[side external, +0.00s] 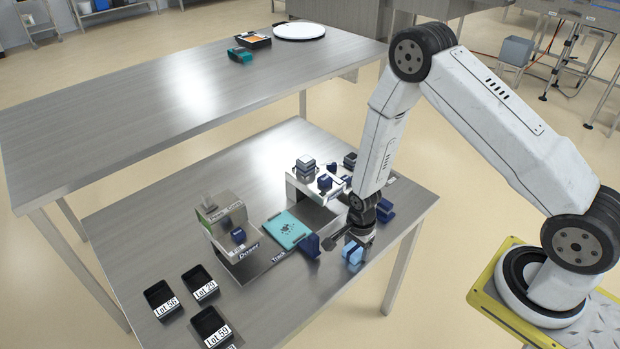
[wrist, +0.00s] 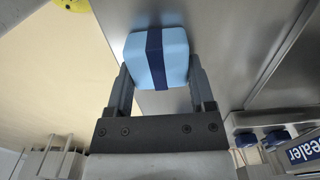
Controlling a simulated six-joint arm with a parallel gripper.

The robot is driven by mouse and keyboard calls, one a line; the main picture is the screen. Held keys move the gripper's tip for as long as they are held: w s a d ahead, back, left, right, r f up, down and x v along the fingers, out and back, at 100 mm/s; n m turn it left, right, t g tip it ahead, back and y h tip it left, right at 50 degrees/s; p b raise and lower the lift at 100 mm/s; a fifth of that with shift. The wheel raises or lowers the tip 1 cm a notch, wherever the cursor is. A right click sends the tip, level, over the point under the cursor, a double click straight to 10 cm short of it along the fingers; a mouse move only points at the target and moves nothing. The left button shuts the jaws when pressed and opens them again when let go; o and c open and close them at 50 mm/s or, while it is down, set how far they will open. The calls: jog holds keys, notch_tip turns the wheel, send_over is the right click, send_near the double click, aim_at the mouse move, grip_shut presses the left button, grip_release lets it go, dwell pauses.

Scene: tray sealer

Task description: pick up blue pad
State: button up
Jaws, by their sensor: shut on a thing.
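The blue pad (wrist: 175,58) is a light blue block with a dark blue band across its middle. In the wrist view it sits between the two fingers of my gripper (wrist: 157,85), which are shut on its sides. In the side view the pad (side external: 353,254) shows just below my gripper (side external: 350,246), near the front right edge of the steel table. I cannot tell whether the pad touches the table.
The track with a teal plate (side external: 288,229) lies left of my gripper, beside the doser (side external: 232,232). The sealer (wrist: 300,150) stands close by. Black lot trays (side external: 160,297) sit at the table's front left. A larger steel table (side external: 180,90) stands behind.

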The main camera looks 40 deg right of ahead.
aim_at(357, 246)
jog(key=shift+r, duration=5)
jog(key=o, duration=0.6)
jog(key=shift+c, duration=0.2)
jog(key=c, duration=0.4)
